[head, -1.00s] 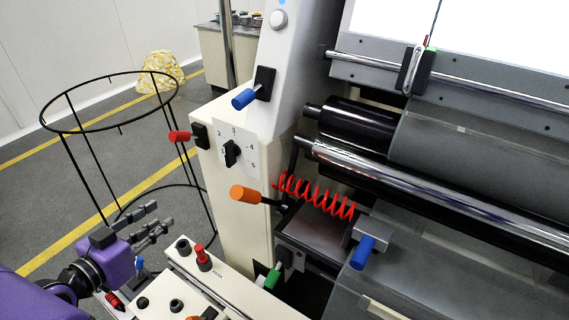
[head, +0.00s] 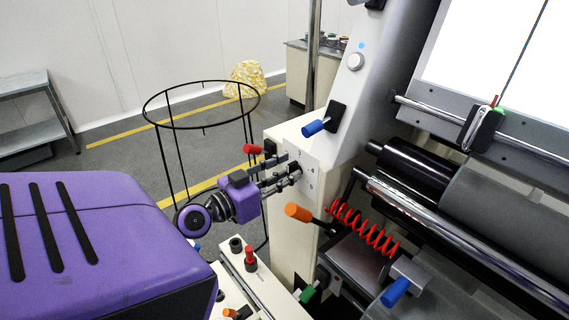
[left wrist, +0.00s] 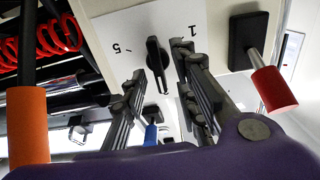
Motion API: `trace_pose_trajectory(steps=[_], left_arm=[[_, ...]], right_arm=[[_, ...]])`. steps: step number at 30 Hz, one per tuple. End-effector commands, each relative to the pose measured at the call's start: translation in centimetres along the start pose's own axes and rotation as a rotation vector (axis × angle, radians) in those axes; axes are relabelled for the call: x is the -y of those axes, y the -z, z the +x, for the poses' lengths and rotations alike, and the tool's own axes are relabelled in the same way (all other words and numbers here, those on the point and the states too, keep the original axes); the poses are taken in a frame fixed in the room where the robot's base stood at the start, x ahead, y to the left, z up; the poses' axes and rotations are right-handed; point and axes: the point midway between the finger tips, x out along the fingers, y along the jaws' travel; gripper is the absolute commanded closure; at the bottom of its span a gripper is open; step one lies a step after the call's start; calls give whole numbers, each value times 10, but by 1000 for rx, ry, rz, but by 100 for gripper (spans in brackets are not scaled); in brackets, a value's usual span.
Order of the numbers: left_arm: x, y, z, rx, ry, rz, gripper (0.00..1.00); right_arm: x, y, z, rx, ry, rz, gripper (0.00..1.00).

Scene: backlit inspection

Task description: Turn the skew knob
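A black bar-shaped knob (left wrist: 156,58) sits on a white numbered dial plate (left wrist: 125,25) in the left wrist view. In the head view the dial plate (head: 315,165) is on the cream machine side, and my fingers largely cover the knob. My left gripper (head: 288,171) has its fingertips at the plate. In the wrist view the left gripper (left wrist: 163,72) is open, with fingers on either side of the knob and a visible gap to it. I cannot tell how far along the knob the fingers reach. My right gripper is not in view.
A red-tipped lever (head: 253,149) is close beside the dial, and an orange-handled lever (head: 298,212) is below it. A blue-handled lever (head: 315,127) is above. A black wire hoop stand (head: 201,105) stands behind my left arm. A control panel (head: 240,285) lies below.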

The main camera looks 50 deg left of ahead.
Motion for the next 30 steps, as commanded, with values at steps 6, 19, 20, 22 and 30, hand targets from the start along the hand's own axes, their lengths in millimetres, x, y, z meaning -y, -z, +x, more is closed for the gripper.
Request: trace_pose_trajectory(steps=[6,19,20,22,30], left_arm=[[0,-1,11,2,0,0,73],[0,-2,10,3,0,0,100],[0,-2,10,3,0,0,100],[0,-2,10,3,0,0,100],[0,-2,10,3,0,-23,100]], right_arm=[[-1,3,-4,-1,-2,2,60],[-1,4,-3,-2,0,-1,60],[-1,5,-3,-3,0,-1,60],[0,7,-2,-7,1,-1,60],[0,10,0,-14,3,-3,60]])
